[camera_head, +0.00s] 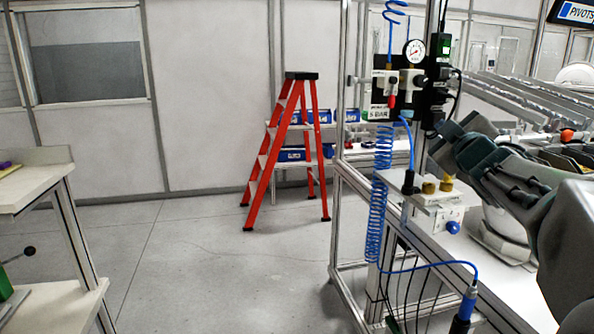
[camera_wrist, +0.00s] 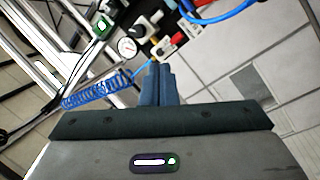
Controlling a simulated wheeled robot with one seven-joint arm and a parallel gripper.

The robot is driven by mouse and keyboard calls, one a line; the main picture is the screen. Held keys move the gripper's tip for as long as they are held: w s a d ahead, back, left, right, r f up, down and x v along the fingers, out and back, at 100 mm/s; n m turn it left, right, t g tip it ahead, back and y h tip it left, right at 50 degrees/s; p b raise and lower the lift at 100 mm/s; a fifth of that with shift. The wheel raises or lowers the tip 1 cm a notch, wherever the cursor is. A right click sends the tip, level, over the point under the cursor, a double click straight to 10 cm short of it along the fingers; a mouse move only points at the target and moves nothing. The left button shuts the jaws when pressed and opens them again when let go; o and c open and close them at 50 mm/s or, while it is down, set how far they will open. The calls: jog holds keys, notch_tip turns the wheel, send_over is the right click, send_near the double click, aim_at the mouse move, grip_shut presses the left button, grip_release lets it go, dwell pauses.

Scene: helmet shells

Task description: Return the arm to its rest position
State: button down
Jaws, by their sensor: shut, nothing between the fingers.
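My gripper (camera_wrist: 158,84) shows in the wrist view with its two dark blue-grey fingers together and nothing between them. It touches nothing that I can see. In the camera_head view my arm (camera_head: 540,205) comes in from the right edge, bent, in front of the right-hand workbench. I cannot make out the fingers clearly in that view.
An aluminium-framed bench (camera_head: 430,235) stands at the right, with a pressure gauge (camera_head: 414,51), a coiled blue hose (camera_head: 377,205) and hanging cables near my arm. A red stepladder (camera_head: 290,150) stands at the back. The middle floor (camera_head: 215,255) is clear.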

jog(key=s+a+f+m+g+h, duration=0.1)
jog(key=s+a+f+m+g, duration=0.2)
jog(key=f, duration=0.4)
jog(key=s+a+f+m+g, duration=0.1)
jog(key=s+f+m+g, duration=0.15)
jog(key=s+f, duration=0.35)
jog(key=s+a+f+m+g+h, duration=0.1)
jog(key=s+a+f+m+g, duration=0.2)
jog(key=f, duration=0.4)
jog(key=s+a+f+g+y, duration=0.1)
jog(key=s+a+f+g, duration=0.3)
jog(key=s+f, duration=0.2)
jog(key=s+a+f+m+g+y, duration=0.1)
jog(key=s+a+f+g+y, duration=0.1)
jog(key=s+a+f+g, duration=0.2)
jog(key=s+f, duration=0.3)
jog(key=s, duration=0.3)
jog(key=shift+s+p, duration=0.3)
jog(key=shift+p, duration=0.05)
